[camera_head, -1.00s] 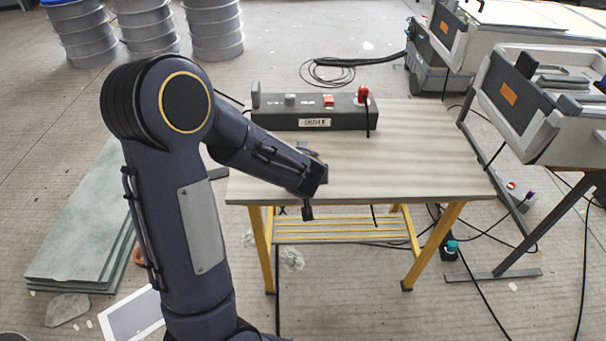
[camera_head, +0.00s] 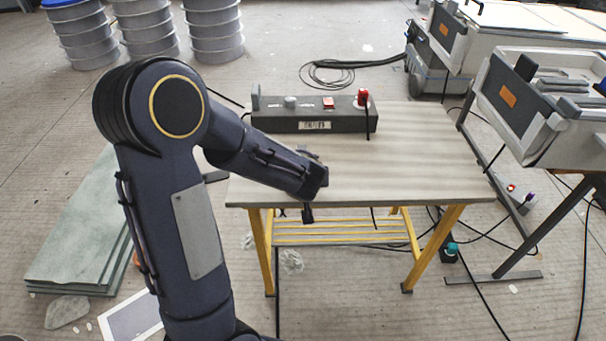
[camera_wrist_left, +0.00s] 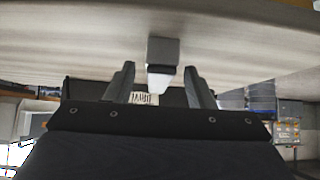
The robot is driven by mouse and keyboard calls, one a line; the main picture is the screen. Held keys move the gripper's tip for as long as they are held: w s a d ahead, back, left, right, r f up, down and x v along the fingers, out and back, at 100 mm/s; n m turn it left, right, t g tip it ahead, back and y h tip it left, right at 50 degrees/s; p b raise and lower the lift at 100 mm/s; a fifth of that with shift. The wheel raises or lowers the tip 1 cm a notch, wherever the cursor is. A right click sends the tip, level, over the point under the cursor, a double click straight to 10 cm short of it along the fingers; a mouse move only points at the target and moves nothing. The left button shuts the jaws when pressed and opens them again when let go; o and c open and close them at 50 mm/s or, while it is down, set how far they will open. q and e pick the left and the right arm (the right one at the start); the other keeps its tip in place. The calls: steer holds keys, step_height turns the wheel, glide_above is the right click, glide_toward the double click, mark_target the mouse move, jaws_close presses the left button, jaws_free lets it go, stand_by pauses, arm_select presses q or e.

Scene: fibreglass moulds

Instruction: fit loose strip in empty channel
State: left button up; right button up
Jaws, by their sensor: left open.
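My left gripper (camera_wrist_left: 160,72) is open in the left wrist view, with one dark finger on each side. A small grey block with a dark band and a white tapered end (camera_wrist_left: 162,55) shows between the fingers; I cannot tell if either finger touches it. In the head view, my forearm hides most of this gripper at the table's near left edge. A dark long box (camera_head: 312,124) with a white label stands at the back of the table (camera_head: 420,170). I cannot make out a loose strip or an empty channel for certain. My right gripper is out of view.
A red-topped part (camera_head: 363,98) and a grey knob (camera_head: 291,102) sit on the box. The table's right side is clear. Grey-white machines (camera_head: 550,110) stand at the right, grey sheets (camera_head: 85,235) lie at the left, and black cables cross the floor.

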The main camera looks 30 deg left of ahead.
arm_select(q)
steer(key=p+v, duration=0.2)
steer(key=v, duration=0.9)
steer(key=s+a+m+g+h, duration=0.1)
steer(key=s+a+g+h, duration=0.15)
steer(key=s, duration=1.05)
steer(key=s+d+r+m+h, duration=0.3)
steer(key=s+d+h, duration=0.3)
steer(key=d, duration=0.2)
steer(key=shift+d+r+m, duration=0.15)
steer(key=shift+d+m, duration=0.1)
steer(key=shift+m, duration=0.15)
steer(key=shift+s+r+t, duration=0.1)
steer(key=shift+r+t, duration=0.05)
steer(key=shift+t, duration=0.1)
step_height(320, 180, up, 14)
steer(key=p, duration=1.3)
